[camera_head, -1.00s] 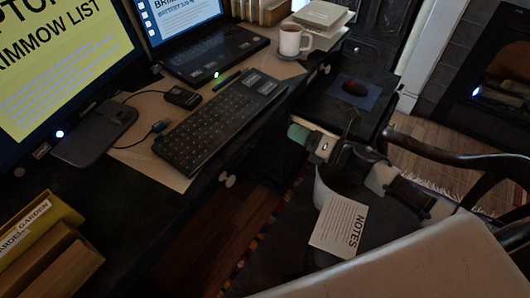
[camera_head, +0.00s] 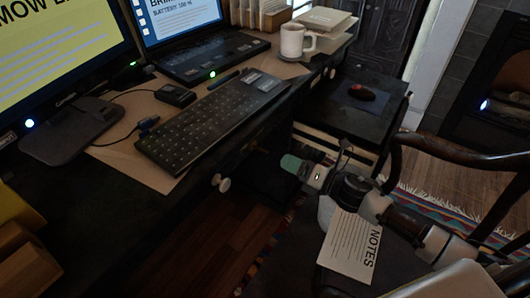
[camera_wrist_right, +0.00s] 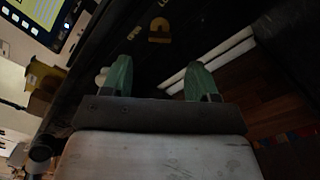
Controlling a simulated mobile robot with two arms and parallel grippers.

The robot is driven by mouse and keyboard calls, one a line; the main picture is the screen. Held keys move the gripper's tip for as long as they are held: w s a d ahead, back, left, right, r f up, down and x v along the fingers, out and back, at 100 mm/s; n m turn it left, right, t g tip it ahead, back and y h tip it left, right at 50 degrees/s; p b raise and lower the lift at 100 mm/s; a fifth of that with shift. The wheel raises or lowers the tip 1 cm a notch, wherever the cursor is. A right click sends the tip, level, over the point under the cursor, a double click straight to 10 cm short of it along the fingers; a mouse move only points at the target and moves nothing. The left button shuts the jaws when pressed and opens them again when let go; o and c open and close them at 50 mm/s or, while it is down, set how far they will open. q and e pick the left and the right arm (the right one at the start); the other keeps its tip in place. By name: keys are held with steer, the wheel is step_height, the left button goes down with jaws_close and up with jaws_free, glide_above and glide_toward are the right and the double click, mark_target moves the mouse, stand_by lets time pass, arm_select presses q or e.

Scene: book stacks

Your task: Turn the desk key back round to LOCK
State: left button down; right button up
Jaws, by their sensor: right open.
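My right gripper (camera_head: 293,164) has green fingertips and is beside the dark desk front (camera_head: 120,240), below the desk top. In the right wrist view its two fingers (camera_wrist_right: 159,79) are apart with nothing between them. Ahead of them on a dark panel is a gold D-shaped piece (camera_wrist_right: 159,30), apart from the fingers. It may be the key or its fitting; I cannot tell. Small gold marks (camera_wrist_right: 133,33) sit beside it, too small to read. In the head view no key can be made out. My left gripper is not in view.
A pale knob (camera_head: 224,184) sticks out from the desk front. A keyboard (camera_head: 212,120), a laptop (camera_head: 212,50) and a white mug (camera_head: 297,40) stand on top. A curved dark chair (camera_head: 455,150) is at the right. A NOTES sheet (camera_head: 347,246) lies near my right arm.

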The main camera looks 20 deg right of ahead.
mark_target(267, 152)
steer(key=x, duration=0.8)
steer(key=shift+w, duration=0.1)
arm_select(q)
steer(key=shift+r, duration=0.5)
arm_select(e)
steer(key=shift+w+a, duration=0.25)
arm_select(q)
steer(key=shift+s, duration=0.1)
arm_select(e)
steer(key=c, duration=0.9)
